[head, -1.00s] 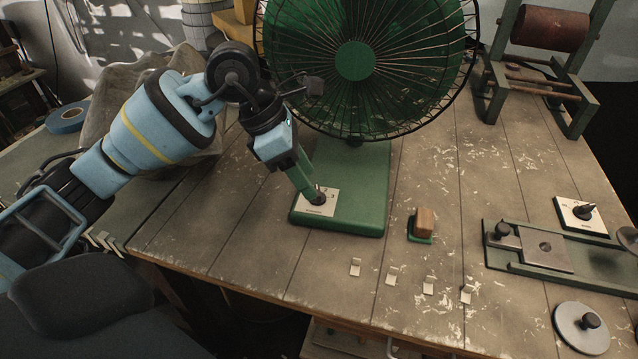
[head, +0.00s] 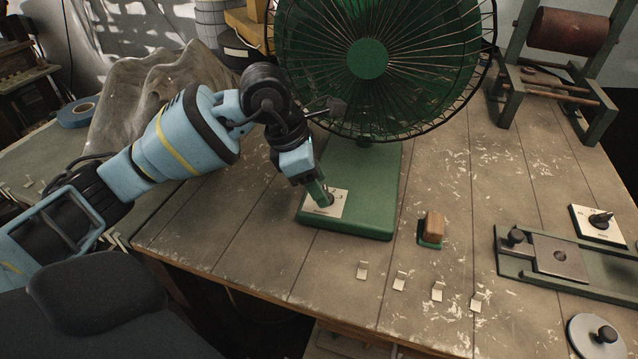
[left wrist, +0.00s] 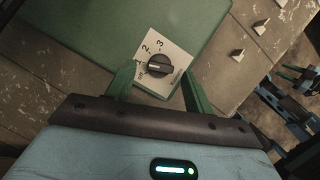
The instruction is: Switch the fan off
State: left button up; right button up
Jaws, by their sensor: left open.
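The green desk fan (head: 367,60) stands at the back of the bench on a green base (head: 372,190). A pale dial plate (head: 338,205) is on the base's front left. In the left wrist view the black knob (left wrist: 159,66) sits on this plate, marked 1, 2 and 3. Its white mark points to the lower left, toward the off and 1 end; which one I cannot tell. My left gripper (left wrist: 158,80) is open, its green fingers on either side of the knob, apart from it. In the head view my left gripper (head: 325,196) hides part of the knob.
A sliding fixture (head: 560,257), another dial (head: 600,220) and a round knob plate (head: 598,338) are at the right. My right gripper (left wrist: 296,76) shows small at the left wrist view's right edge.

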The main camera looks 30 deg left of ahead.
pick_arm(q)
jog(key=shift+w+d+f, duration=0.1)
jog(key=shift+d+f, duration=0.05)
jog(key=shift+f, duration=0.25)
pick_arm(e)
jog(key=shift+a, duration=0.1)
pick_arm(q)
jog(key=shift+c, duration=0.4)
pick_arm(e)
jog(key=shift+w, duration=0.1)
pick_arm(q)
jog(key=c, duration=0.9)
pick_arm(e)
jog(key=shift+w+r, duration=0.1)
jog(key=shift+w, duration=0.2)
